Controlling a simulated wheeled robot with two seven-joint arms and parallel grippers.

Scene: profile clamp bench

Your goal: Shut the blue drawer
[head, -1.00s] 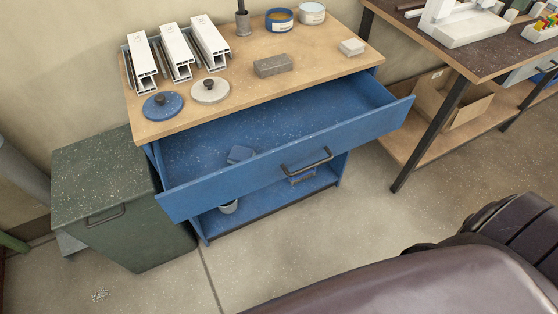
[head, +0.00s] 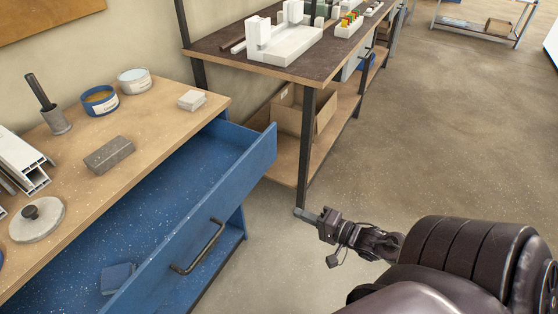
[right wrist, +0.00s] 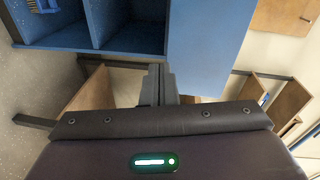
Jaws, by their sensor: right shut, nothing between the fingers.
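The blue drawer (head: 245,180) stands pulled out from under a wooden worktop in the head view. Its front carries a dark bar handle (head: 199,248), and a small blue block (head: 117,278) lies inside. My right gripper (head: 308,215) is shut and empty, to the right of the drawer front and apart from it. In the right wrist view its closed fingers (right wrist: 157,86) point toward blue cabinet surfaces (right wrist: 207,45); I cannot tell which panel this is. My left gripper is not in view.
A dark-topped bench (head: 290,66) with a shelf and a cardboard box (head: 302,112) stands behind my right gripper; its front leg (head: 306,150) rises close to the fingers. A grey block (head: 109,155) and tins sit on the worktop. The floor at right is clear.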

